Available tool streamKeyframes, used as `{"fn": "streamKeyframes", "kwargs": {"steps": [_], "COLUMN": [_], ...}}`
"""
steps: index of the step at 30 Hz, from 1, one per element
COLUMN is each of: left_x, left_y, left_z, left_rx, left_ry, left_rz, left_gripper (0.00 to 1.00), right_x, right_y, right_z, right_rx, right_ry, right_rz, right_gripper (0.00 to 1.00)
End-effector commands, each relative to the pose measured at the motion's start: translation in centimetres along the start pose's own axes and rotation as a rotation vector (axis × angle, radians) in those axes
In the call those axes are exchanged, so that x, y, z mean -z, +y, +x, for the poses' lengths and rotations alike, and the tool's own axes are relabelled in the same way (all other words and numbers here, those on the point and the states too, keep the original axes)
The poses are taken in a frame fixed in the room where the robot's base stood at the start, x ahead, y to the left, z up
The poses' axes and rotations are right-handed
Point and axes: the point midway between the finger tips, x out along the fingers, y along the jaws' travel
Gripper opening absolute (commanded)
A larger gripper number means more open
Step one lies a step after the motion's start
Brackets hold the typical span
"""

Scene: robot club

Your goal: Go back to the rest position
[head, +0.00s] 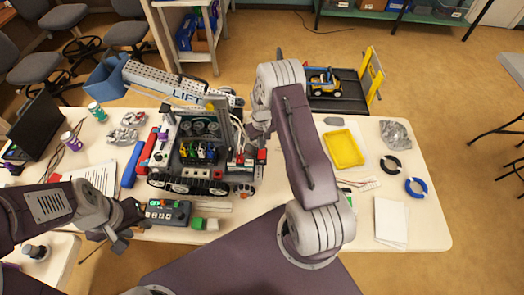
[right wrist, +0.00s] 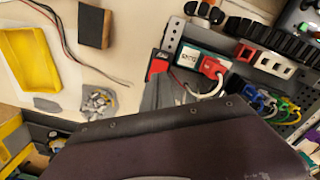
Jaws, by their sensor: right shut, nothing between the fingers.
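My left gripper (head: 122,228) is in the head view at the lower left, over the table's front edge beside a grey control box (head: 168,212) with buttons. Its finger gap does not show clearly. My right arm rises from the lower middle and bends at the top. My right gripper (head: 258,135) points down at the right side of a tracked robot vehicle (head: 190,181). It is shut and holds nothing, and it is partly hidden by my wrist. The vehicle's wiring and red connector (right wrist: 212,68) show in the right wrist view.
A blue cylinder (head: 132,166) and laptop (head: 39,125) are on the left. A cart with a toy truck (head: 323,83) stands behind.

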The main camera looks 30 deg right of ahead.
Motion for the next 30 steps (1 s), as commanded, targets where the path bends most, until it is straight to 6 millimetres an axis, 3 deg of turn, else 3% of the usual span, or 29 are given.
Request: {"fn": "streamKeyframes", "kwargs": {"steps": [2,17,19,21,23,26,29,30], "left_x": [0.1,0.0,-0.1,-0.3,-0.5,-0.8,-1.1,-1.2], "left_y": [0.0,0.0,0.0,-0.1,-0.1,-0.1,-0.2,-0.2], "left_z": [-0.6,-0.1,1.1,2.9,4.8,7.8,10.4,11.3], "left_rx": [0.000,0.000,0.000,0.000,0.000,0.000,0.000,0.000], "left_ry": [0.000,0.000,0.000,0.000,0.000,-0.001,0.000,0.000], "left_rz": [0.000,0.000,0.000,0.000,0.000,0.000,0.000,0.000], "left_gripper": [0.36,0.36,0.36,0.36,0.36,0.36,0.36,0.36], "right_x": [0.0,0.0,1.0,3.4,4.1,2.5,-1.7,-3.9], "right_y": [0.0,-0.1,-0.6,-1.5,-2.9,-5.8,-8.5,-9.3], "right_z": [-0.8,-0.3,-0.1,-1.9,-3.9,-6.9,-8.5,-8.7], "right_rx": [0.000,0.000,-0.005,-0.019,-0.027,-0.028,-0.017,-0.011], "right_ry": [0.000,0.000,0.026,0.099,0.153,0.213,0.243,0.247], "right_rz": [0.000,-0.002,-0.019,-0.048,-0.080,-0.131,-0.153,-0.154], "right_gripper": [0.00,0.00,0.00,0.00,0.00,0.00,0.00,0.00]}}
